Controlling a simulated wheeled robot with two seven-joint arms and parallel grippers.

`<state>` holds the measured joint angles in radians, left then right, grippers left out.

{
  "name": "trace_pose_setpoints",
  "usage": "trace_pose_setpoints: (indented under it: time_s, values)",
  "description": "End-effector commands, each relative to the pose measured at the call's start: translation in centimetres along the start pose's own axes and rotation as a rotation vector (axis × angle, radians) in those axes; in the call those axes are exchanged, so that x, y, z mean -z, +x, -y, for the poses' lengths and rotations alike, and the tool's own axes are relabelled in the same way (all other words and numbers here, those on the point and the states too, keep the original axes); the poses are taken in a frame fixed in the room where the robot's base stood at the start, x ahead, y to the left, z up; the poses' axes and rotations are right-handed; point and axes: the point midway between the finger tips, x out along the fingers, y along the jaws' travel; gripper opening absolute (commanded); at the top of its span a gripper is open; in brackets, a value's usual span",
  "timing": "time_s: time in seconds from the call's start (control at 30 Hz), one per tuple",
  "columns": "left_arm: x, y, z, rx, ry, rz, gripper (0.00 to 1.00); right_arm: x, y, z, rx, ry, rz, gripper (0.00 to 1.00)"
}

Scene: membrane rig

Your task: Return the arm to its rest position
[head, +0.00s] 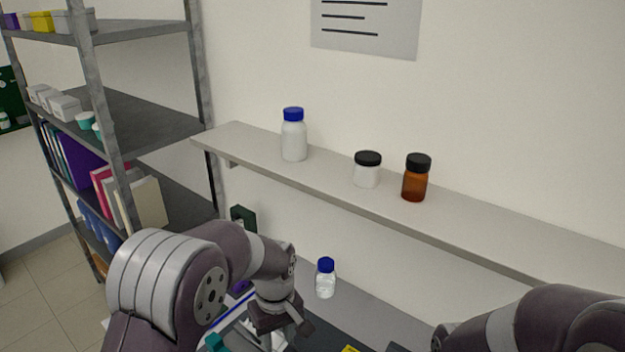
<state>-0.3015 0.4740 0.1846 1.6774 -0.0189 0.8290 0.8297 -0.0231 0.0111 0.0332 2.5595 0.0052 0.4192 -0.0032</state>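My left arm comes in from the lower left and bends down over the bench. Its gripper (284,325) is low in the head view, above the bench and apart from the clear bottle to its right. The fingers are small, dark and seen from above, so I cannot tell whether they are open or shut. My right arm shows at the lower right, with its forearm toward the bottom edge. Its gripper is out of view.
A clear blue-capped bottle (325,279) stands on the bench (355,314). The wall shelf (470,220) above holds a white blue-capped bottle (294,140), a black-lidded white jar (367,172) and an amber jar (415,182). A metal rack (160,130) stands at left.

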Motion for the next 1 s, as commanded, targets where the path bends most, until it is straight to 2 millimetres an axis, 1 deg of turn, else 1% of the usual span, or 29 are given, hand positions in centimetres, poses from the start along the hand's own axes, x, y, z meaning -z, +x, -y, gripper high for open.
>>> trace_pose_setpoints:
  time_s: [0.07, 0.17, 0.27, 0.33, 0.43, 0.5, 0.53, 0.57, 0.63, 0.8, 1.0]
  values:
    - [-0.8, 1.0, 1.1, -0.007, 0.116, -0.004, 0.40, -0.1, 0.6, 0.0, 0.000, 0.000, 0.000, 0.60]
    - [-1.9, 2.9, 3.6, -0.019, 0.288, -0.014, 0.40, -0.3, 2.1, 0.0, 0.000, 0.000, 0.000, 0.60]
    - [-3.3, 4.8, 6.7, -0.034, 0.445, -0.035, 0.40, -0.5, 4.2, 0.0, 0.000, 0.000, 0.000, 0.60]
    - [-4.5, 6.4, 9.2, -0.041, 0.539, -0.053, 0.40, -0.7, 5.9, 0.0, 0.000, 0.000, 0.001, 0.60]
    - [-6.6, 9.1, 13.2, -0.048, 0.620, -0.081, 0.40, -1.1, 9.0, 0.0, 0.000, 0.000, 0.001, 0.60]
    - [-8.2, 11.0, 15.8, -0.051, 0.602, -0.095, 0.40, -1.4, 11.3, 0.0, 0.000, 0.000, 0.001, 0.60]
    - [-8.7, 11.4, 16.6, -0.051, 0.581, -0.099, 0.40, -1.5, 11.9, 0.0, 0.000, 0.000, 0.001, 0.60]
    - [-8.7, 11.5, 17.1, -0.053, 0.566, -0.107, 0.40, -1.5, 12.3, 0.0, 0.000, 0.000, 0.001, 0.60]
    - [-8.2, 11.2, 17.3, -0.059, 0.544, -0.132, 0.40, -1.5, 12.5, 0.0, 0.000, 0.000, 0.001, 0.60]
    - [-8.1, 10.7, 17.4, -0.059, 0.535, -0.130, 0.40, -1.4, 12.1, 0.0, 0.000, 0.000, 0.000, 0.60]
    - [-8.1, 10.7, 17.4, -0.058, 0.535, -0.129, 0.40, -1.4, 12.0, 0.0, 0.000, 0.000, 0.000, 0.60]
